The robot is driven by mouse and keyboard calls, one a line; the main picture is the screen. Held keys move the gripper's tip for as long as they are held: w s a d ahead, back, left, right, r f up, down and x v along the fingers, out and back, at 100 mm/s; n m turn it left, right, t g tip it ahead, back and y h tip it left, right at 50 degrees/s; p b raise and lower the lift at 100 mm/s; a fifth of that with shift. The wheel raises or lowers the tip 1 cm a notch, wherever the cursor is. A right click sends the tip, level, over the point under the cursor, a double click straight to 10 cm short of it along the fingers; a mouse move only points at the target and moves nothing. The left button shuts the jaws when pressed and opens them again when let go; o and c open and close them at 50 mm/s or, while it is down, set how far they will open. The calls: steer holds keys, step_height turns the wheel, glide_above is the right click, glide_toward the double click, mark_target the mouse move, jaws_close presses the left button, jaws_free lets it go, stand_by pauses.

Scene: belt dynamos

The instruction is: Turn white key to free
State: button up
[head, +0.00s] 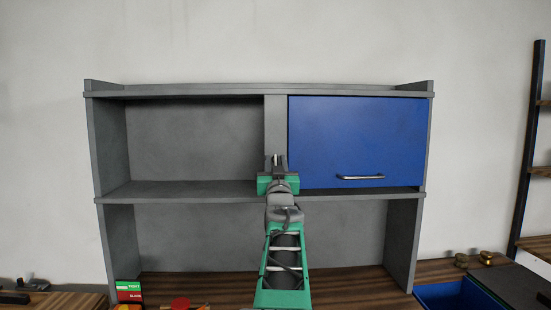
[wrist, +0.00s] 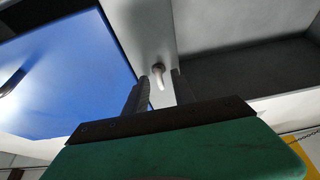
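The white key (wrist: 158,75), a small peg with a bent-down end, sits on the grey post (wrist: 150,30) of the cabinet. My gripper (wrist: 161,80) is open, with one dark finger on each side of the key in the wrist view. I cannot tell whether either finger touches it. In the head view my gripper (head: 276,163) is in front of the lower part of the post, left of the blue door (head: 357,140). It mostly hides the key there.
The blue door is closed, with a metal handle (head: 360,177) at its lower edge. The open shelf bay (head: 195,140) on the left is empty. Red and green labelled blocks (head: 129,291) stand below, and a blue bin (head: 455,294) is at lower right.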

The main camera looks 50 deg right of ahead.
jaws_close()
stand_by(0.3)
stand_by(0.4)
